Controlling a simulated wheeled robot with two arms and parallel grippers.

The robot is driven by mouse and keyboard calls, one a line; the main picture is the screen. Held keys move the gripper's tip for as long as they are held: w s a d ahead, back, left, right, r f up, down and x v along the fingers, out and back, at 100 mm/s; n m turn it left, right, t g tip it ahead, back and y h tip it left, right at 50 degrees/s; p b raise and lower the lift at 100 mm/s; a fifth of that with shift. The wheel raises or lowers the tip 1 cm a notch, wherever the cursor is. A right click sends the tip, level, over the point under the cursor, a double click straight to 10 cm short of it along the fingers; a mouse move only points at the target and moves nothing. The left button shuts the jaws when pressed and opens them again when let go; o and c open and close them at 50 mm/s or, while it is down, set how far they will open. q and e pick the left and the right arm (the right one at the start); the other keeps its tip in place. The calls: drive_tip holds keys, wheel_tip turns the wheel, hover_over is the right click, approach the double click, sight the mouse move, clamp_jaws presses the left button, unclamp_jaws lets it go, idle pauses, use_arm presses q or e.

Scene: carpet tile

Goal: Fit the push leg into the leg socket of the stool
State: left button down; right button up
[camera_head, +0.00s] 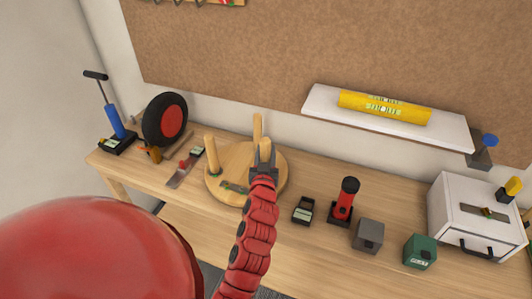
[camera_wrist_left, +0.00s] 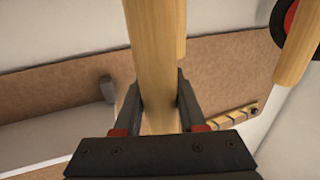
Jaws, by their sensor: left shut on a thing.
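The stool (camera_head: 240,163) lies upside down on the workbench, its round wooden seat facing up. Two of its legs stand up from the seat, one at the left (camera_head: 211,157) and one at the back (camera_head: 257,128). My left gripper (camera_head: 265,162) is over the right part of the seat and shut on the push leg (camera_head: 266,146), a pale wooden rod held roughly upright. In the left wrist view the push leg (camera_wrist_left: 155,50) runs between the fingers (camera_wrist_left: 157,112). Its lower end and the leg socket are hidden by my gripper and arm. My right gripper is not in view.
A wheel (camera_head: 165,120), a pump (camera_head: 113,120) and a flat tool (camera_head: 185,168) are left of the stool. A black device (camera_head: 303,210), red cylinder (camera_head: 344,200), grey block (camera_head: 368,236), green block (camera_head: 419,251) and white box (camera_head: 474,222) stand right. A shelf (camera_head: 320,102) juts from the wall.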

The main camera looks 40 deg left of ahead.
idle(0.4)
use_arm(q)
drive_tip(key=shift+b, duration=0.3)
idle(0.5)
drive_tip(key=shift+b, duration=0.35)
drive_tip(key=shift+f, duration=0.2)
drive_tip(key=shift+f+b, duration=0.3)
drive_tip(key=shift+b, duration=0.2)
drive_tip(key=shift+f+b, duration=1.85)
